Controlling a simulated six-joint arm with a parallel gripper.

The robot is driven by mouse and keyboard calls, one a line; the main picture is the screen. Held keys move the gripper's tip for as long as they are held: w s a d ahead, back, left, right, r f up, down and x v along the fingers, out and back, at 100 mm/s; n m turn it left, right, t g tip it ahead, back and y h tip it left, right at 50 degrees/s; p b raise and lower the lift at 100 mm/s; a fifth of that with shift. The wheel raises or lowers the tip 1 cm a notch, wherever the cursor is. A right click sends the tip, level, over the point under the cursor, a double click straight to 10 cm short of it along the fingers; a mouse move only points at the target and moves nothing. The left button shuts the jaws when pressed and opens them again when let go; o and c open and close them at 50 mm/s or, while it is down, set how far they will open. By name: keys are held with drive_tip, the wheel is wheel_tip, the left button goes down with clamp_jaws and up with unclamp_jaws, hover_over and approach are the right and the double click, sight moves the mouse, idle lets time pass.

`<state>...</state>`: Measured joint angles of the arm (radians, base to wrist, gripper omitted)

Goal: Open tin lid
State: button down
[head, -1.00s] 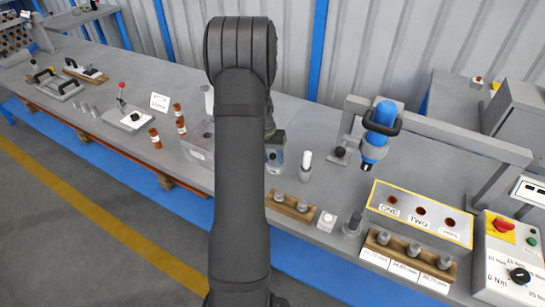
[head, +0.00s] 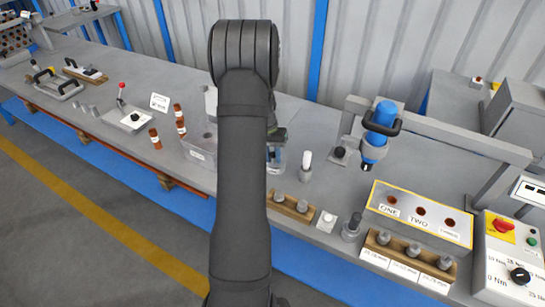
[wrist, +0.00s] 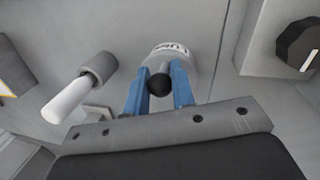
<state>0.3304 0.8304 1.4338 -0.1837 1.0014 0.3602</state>
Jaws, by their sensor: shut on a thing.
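The tin (wrist: 185,66) is pale grey with a dark-lettered label and shows at the upper middle of the wrist view. A round black knob (wrist: 159,85) appears in front of it, between the two blue fingers of my gripper (wrist: 160,76). The gripper is shut on this knob. Whether the lid is seated on the tin or apart from it cannot be told. In the head view, a small part of the tin (head: 275,158) shows just right of my arm, which hides most of it and the fingers.
A white-handled tool (head: 305,164) stands close right of the tin; it also shows in the wrist view (wrist: 70,98). A wooden block with pegs (head: 292,207) lies in front. A grey box (head: 199,150) is left of my arm. A blue tool (head: 379,128) hangs at right.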

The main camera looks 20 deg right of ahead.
drive_tip(key=shift+w+d+r+g+y, duration=0.45)
drive_tip(key=shift+r+g+y, duration=0.25)
drive_tip(key=shift+g, duration=0.1)
drive_tip(key=shift+w+d+r, duration=0.5)
drive_tip(key=shift+w+r, duration=0.05)
drive_tip(key=shift+r, duration=0.05)
drive_tip(key=shift+w+d+r+g+y, duration=0.15)
drive_tip(key=shift+w+d+g+y, duration=0.3)
drive_tip(key=shift+d+g+y, duration=0.05)
drive_tip(key=shift+w+d+r, duration=0.15)
drive_tip(key=shift+r, duration=0.05)
drive_tip(key=shift+g+y, duration=0.5)
drive_tip(key=w+d, duration=0.3)
drive_tip(key=shift+d+f, duration=0.1)
drive_tip(key=shift+d, duration=0.1)
